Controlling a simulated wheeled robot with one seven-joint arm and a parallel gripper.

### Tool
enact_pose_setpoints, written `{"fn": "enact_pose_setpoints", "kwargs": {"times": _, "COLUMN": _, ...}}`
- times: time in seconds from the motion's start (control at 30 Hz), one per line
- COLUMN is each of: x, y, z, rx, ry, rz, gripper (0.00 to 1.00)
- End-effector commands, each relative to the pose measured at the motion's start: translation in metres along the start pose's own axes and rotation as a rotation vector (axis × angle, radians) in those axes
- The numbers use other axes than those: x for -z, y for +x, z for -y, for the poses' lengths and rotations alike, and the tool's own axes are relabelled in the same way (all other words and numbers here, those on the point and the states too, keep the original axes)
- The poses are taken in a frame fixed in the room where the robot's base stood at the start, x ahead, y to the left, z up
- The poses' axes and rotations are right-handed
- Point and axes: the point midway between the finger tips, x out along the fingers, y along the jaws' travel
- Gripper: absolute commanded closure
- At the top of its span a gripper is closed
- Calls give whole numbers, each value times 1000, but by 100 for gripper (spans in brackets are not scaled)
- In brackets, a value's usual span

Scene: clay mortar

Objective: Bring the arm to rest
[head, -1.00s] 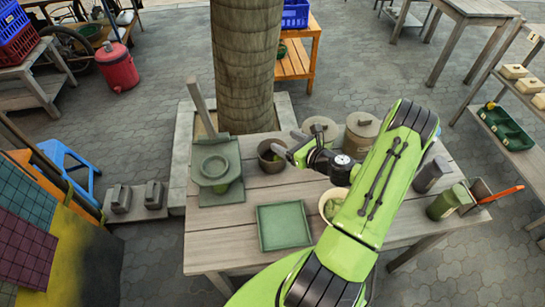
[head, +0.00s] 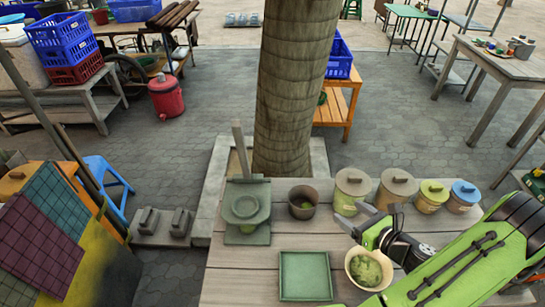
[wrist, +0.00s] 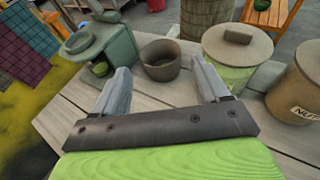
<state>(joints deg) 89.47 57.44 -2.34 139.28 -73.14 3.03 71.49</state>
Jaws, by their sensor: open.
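My gripper (head: 356,218) is open and empty above the right part of the wooden table (head: 285,243).
Several lidded jars (head: 396,188) line the table's back right, close to my gripper. A bowl of green food (head: 369,270) sits beside my wrist. An empty green tray (head: 305,276) lies at the front. A thick trunk (head: 293,100) rises behind the table.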

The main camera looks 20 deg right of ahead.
Motion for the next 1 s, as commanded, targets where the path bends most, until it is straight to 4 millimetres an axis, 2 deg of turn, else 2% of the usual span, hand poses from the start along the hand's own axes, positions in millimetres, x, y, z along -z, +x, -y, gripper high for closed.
{"fn": "enact_pose_setpoints", "kwargs": {"times": 0.13, "x": -2, "y": 2, "z": -2, "rx": -10, "ry": -15, "rz": -5, "gripper": 26}}
{"fn": "enact_pose_setpoints", "kwargs": {"times": 0.23, "x": -15, "y": 13, "z": -22, "rx": -110, "ry": -164, "rz": -48, "gripper": 26}}
{"fn": "enact_pose_setpoints", "kwargs": {"times": 0.37, "x": -42, "y": 31, "z": -81, "rx": -395, "ry": -603, "rz": -153, "gripper": 26}}
{"fn": "enact_pose_setpoints", "kwargs": {"times": 0.47, "x": -59, "y": 31, "z": -126, "rx": -626, "ry": -985, "rz": -216, "gripper": 26}}
{"fn": "enact_pose_setpoints", "kwargs": {"times": 0.57, "x": -77, "y": 20, "z": -164, "rx": -834, "ry": -1367, "rz": -253, "gripper": 26}}
{"fn": "enact_pose_setpoints", "kwargs": {"times": 0.7, "x": -106, "y": -10, "z": -205, "rx": -1055, "ry": -1879, "rz": -267, "gripper": 26}}
{"fn": "enact_pose_setpoints", "kwargs": {"times": 0.9, "x": -148, "y": -72, "z": -242, "rx": -1181, "ry": -2512, "rz": -221, "gripper": 26}}
{"fn": "enact_pose_setpoints", "kwargs": {"times": 1.0, "x": -159, "y": -100, "z": -248, "rx": -1176, "ry": -2709, "rz": -181, "gripper": 26}}
